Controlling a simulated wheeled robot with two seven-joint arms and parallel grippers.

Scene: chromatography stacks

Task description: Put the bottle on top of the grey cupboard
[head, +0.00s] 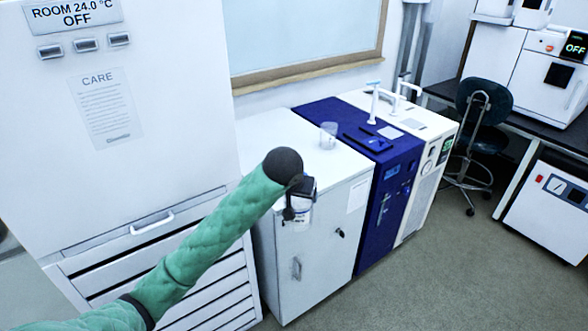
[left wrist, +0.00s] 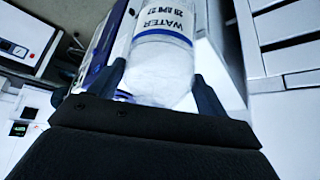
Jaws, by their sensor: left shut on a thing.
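A clear bottle with a white and blue WATER label (left wrist: 165,45) is between the two dark fingers of my left gripper (left wrist: 160,84) in the left wrist view. In the head view the left gripper (head: 299,189) is shut on the bottle (head: 302,214), partly hidden by my green arm and black wrist. The bottle shows in front of the upper front of the grey cupboard (head: 275,147). The cupboard is low, with a pale flat top and a door with a handle and lock. My right gripper is not in view.
A clear beaker (head: 328,135) stands at the right of the cupboard top; the rest of the top in view is bare. A blue unit (head: 392,190) adjoins the cupboard on the right. A tall white cabinet (head: 150,110) stands on the left.

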